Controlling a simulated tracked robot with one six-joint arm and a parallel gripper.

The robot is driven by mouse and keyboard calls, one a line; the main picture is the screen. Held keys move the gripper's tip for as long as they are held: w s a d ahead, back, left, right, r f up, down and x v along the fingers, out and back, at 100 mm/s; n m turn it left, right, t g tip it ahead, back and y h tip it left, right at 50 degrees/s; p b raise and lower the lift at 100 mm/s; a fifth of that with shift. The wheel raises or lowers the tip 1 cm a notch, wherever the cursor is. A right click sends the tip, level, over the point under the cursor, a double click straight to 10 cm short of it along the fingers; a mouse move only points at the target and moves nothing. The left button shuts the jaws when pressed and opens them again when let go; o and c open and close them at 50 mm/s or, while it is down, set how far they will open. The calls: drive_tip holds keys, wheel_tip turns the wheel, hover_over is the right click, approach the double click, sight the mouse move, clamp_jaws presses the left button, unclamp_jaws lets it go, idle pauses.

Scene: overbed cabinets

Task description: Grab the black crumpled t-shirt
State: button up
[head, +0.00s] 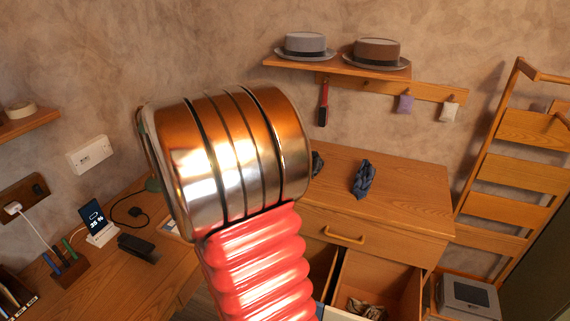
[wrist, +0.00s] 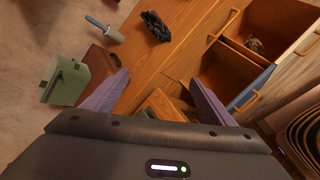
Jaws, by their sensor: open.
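A dark crumpled cloth (head: 363,178) lies on the wooden dresser top in the head view; it looks dark blue-grey there. A second dark piece (head: 317,164) shows to its left, partly hidden behind my arm. In the wrist view one black crumpled cloth (wrist: 156,25) lies on the wood near the top edge; I cannot tell which of the two it is. My gripper (wrist: 160,77) is open, with its two purple-grey fingers apart and nothing between them. The cloth is beyond the fingertips, not touched. The head view does not show the fingers.
The dresser's drawers stand open, with a brownish crumpled cloth (head: 366,308) inside. A shelf with a grey hat (head: 305,46) and a brown hat (head: 377,53) hangs above. A desk with a phone stand (head: 98,226) is at left, a wooden ladder rack (head: 528,130) at right.

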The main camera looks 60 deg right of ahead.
drive_tip(key=d+f+n+h, duration=0.1)
drive_tip(key=d+f+n, duration=0.2)
drive_tip(key=d+f, duration=0.3)
drive_tip(key=s+d+f+n+g+h, duration=0.1)
drive_tip(key=d+f+n, duration=0.2)
drive_tip(key=d, duration=0.9)
drive_tip(key=s+d+f+n+h, duration=0.1)
drive_tip(key=d+f+n, duration=0.2)
drive_tip(key=d+f, duration=0.5)
drive_tip(key=shift+s+d+f+n+h, duration=0.2)
drive_tip(key=shift+d+f+n+h, duration=0.1)
drive_tip(key=shift+d+f, duration=0.15)
drive_tip(key=shift+d, duration=0.1)
drive_tip(key=shift+x, duration=4.25)
drive_tip(key=shift+f+x, duration=0.15)
drive_tip(key=shift+x, duration=1.15)
drive_tip(key=shift+f+x, duration=0.1)
drive_tip(key=shift+x, duration=1.15)
drive_tip(key=shift+s, duration=0.2)
